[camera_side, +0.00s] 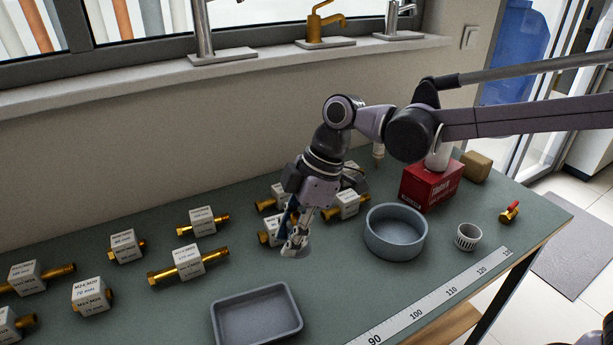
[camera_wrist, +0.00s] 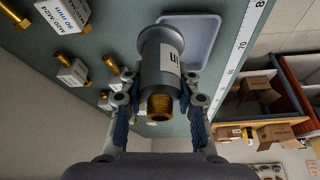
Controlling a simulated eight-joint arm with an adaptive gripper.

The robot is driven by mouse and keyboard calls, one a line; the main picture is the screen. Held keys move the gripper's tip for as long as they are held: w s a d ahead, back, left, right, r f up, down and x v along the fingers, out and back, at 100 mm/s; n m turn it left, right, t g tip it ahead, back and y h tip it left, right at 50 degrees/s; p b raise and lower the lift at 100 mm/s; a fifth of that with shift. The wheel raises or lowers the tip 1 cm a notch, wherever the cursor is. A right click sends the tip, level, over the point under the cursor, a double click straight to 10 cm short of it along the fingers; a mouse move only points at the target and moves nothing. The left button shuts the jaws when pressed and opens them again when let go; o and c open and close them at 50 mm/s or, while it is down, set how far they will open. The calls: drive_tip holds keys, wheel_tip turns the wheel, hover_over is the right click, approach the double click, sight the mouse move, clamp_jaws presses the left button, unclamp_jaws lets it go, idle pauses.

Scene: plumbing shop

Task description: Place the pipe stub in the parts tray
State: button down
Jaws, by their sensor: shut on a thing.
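The pipe stub (camera_wrist: 162,68) is a grey cylinder with a flared far end, a white label and a brass threaded near end. My gripper (camera_wrist: 158,90) is shut on it, with a finger on each side. In the side view my gripper (camera_side: 296,232) points down above the bench, and the stub is mostly hidden by the fingers. The parts tray (camera_side: 257,338) is a shallow grey rectangular tray at the front of the bench, below and left of my gripper in the side view. Part of the tray (camera_wrist: 205,24) shows beyond the stub in the wrist view.
A round grey-blue bowl (camera_side: 395,246) stands right of my gripper. Several labelled brass fittings (camera_side: 188,262) lie to the left and behind. A ruler strip (camera_side: 430,305) runs along the front edge.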

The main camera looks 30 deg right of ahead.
drive_tip(key=shift+s+d, duration=0.2)
drive_tip(key=shift+d, duration=0.15)
drive_tip(key=shift+s+a+f, duration=0.15)
drive_tip(key=shift+a+f, duration=0.1)
drive_tip(key=a+f, duration=0.2)
drive_tip(key=a, duration=0.1)
drive_tip(key=s+a+f, duration=0.1)
drive_tip(key=a+f, duration=0.1)
drive_tip(key=a, duration=0.2)
drive_tip(key=s+a+f, duration=0.1)
drive_tip(key=a+f, duration=0.1)
drive_tip(key=a, duration=0.1)
drive_tip(key=shift+s+a+f, duration=0.2)
drive_tip(key=shift+a+f, duration=0.1)
drive_tip(key=shift+f, duration=2)
drive_tip(key=shift+f, duration=0.1)
drive_tip(key=c, duration=1)
unclamp_jaws()
